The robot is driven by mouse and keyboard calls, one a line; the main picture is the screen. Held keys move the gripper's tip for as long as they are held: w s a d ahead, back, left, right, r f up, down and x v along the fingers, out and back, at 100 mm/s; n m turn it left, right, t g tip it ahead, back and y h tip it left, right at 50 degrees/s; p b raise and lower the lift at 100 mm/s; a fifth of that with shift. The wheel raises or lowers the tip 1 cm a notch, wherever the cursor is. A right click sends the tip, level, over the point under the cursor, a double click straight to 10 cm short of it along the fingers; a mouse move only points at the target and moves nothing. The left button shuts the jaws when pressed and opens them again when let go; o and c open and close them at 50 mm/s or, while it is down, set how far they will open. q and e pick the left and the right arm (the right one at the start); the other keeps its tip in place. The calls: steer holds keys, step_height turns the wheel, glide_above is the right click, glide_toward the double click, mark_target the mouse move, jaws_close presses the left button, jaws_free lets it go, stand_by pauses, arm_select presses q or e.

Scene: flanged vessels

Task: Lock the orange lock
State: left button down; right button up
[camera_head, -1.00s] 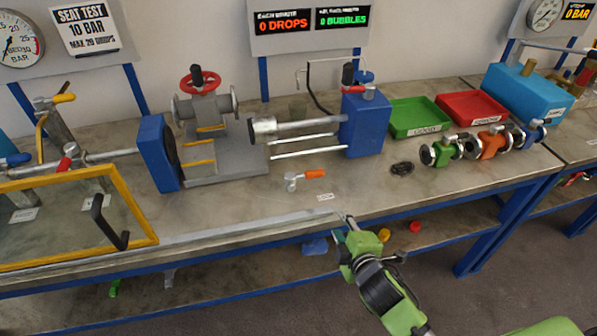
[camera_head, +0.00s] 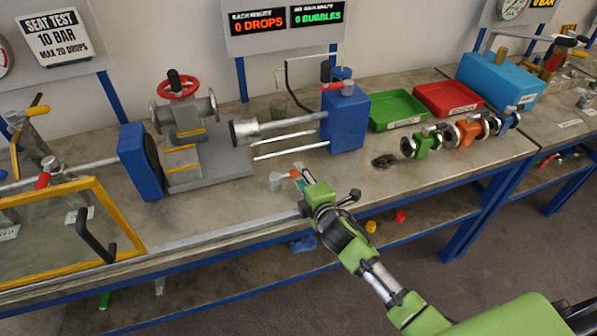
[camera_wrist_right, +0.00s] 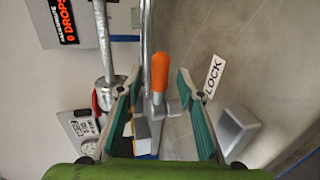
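The orange lock is a small silver fitting (camera_head: 276,182) with an orange lever (camera_head: 295,173) on the front part of the bench. My right gripper (camera_head: 301,172) is at the lever and partly covers it in the head view. In the right wrist view the orange lever (camera_wrist_right: 160,70) shows between the two teal-padded fingers of my right gripper (camera_wrist_right: 159,76), with gaps on both sides. The right gripper is open. A white label reading LOCK (camera_wrist_right: 213,76) lies to the right of the lever in the wrist view. My left gripper is not in view.
A blue clamp block (camera_head: 345,118) with rods stands behind the lock. A red-wheeled valve (camera_head: 183,112) stands behind left. Green (camera_head: 397,109) and red (camera_head: 447,98) trays lie to the right, with flanged valves (camera_head: 467,130) before them. A yellow-framed guard (camera_head: 122,215) stands at left.

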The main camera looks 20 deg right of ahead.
steer(key=shift+x, duration=1.45)
jaws_close()
steer(key=shift+d+f, duration=0.1)
steer(key=shift+d, duration=0.05)
